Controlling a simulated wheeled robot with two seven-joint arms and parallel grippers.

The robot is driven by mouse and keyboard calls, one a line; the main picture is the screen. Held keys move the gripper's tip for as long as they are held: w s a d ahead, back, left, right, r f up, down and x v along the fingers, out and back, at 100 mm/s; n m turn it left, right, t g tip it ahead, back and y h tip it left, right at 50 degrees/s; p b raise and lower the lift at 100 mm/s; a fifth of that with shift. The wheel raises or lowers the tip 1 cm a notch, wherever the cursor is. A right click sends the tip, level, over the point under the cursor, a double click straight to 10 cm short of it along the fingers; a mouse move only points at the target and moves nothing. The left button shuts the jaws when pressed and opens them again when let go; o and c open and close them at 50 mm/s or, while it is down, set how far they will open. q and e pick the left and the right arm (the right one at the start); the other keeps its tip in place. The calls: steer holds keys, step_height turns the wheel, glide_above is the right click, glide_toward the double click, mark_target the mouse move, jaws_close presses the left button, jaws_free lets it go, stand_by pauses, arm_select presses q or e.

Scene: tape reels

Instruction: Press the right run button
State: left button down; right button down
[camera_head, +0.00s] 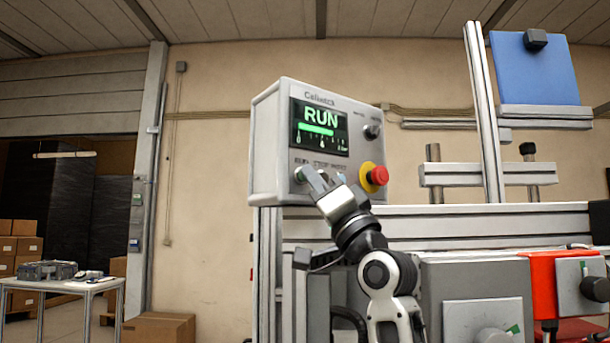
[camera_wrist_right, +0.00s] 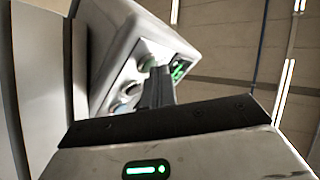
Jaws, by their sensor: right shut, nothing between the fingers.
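A grey control box (camera_head: 272,150) stands on the machine frame, its screen (camera_head: 319,127) showing RUN with a green bar. A row of buttons lies below the screen, with a green button (camera_head: 300,174) at the left end. My right gripper (camera_head: 309,177) is shut and empty, its fingertips at or very near the green button and partly covering the row. In the right wrist view the shut fingers (camera_wrist_right: 158,85) reach to the panel beside a green button (camera_wrist_right: 147,64). I cannot tell whether they touch. My left gripper is not in view.
A red emergency knob on a yellow base (camera_head: 376,175) sits right of the gripper on the same panel. A dark knob (camera_head: 372,131) is above it. The frame rail (camera_head: 450,220) and a red unit (camera_head: 552,280) lie to the right. Open space lies left of the box.

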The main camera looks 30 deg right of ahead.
steer(key=shift+s+f, duration=0.1)
steer(key=shift+s, duration=0.65)
steer(key=shift+s+d, duration=0.2)
steer(key=shift+s, duration=1.05)
steer(key=shift+s+d, duration=0.15)
steer(key=shift+s, duration=1.1)
